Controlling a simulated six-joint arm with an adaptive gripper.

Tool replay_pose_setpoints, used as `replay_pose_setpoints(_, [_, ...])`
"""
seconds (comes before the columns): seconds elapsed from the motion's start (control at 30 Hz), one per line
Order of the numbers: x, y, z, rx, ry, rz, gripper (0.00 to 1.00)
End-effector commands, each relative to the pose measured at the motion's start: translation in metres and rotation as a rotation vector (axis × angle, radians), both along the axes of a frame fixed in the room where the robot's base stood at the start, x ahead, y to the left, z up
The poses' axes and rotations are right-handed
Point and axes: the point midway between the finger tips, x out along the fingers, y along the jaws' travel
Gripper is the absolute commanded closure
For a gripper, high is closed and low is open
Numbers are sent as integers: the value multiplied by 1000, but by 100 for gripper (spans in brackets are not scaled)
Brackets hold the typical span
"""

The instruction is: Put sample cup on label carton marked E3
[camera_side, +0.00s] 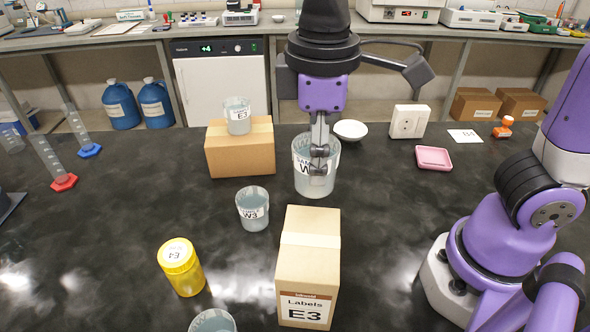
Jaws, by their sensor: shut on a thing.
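The label carton marked E3 (308,262) stands upright at the front middle of the dark bench, its top bare. My gripper (318,165) is shut on a clear sample cup (301,178) behind and above the carton in the picture. Its fingers overlap the cup's wall and partly hide the label, of which a W shows. I cannot tell whether this cup touches the bench. A smaller cup labelled W3 (252,212) stands left of it. Another labelled cup (238,122) sits on a brown carton (240,152). A further cup (212,322) is cut off at the bottom edge.
A yellow lidded jar (181,268) stands left of the E3 carton. A white bowl (350,130), a socket box (408,121) and a pink dish (433,158) lie right of my gripper. Cylinders with red (64,182) and blue bases (89,150) stand far left.

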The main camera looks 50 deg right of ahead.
Motion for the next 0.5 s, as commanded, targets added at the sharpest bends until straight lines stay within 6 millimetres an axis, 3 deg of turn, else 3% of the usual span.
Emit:
replay_pose_setpoints(0.1, [-19, 30, 13, 6, 1, 187, 79])
replay_pose_setpoints(0.27, [-35, 48, 20, 7, 5, 319, 79])
replay_pose_setpoints(0.5, [-38, 51, -12, 7, 9, 342, 79])
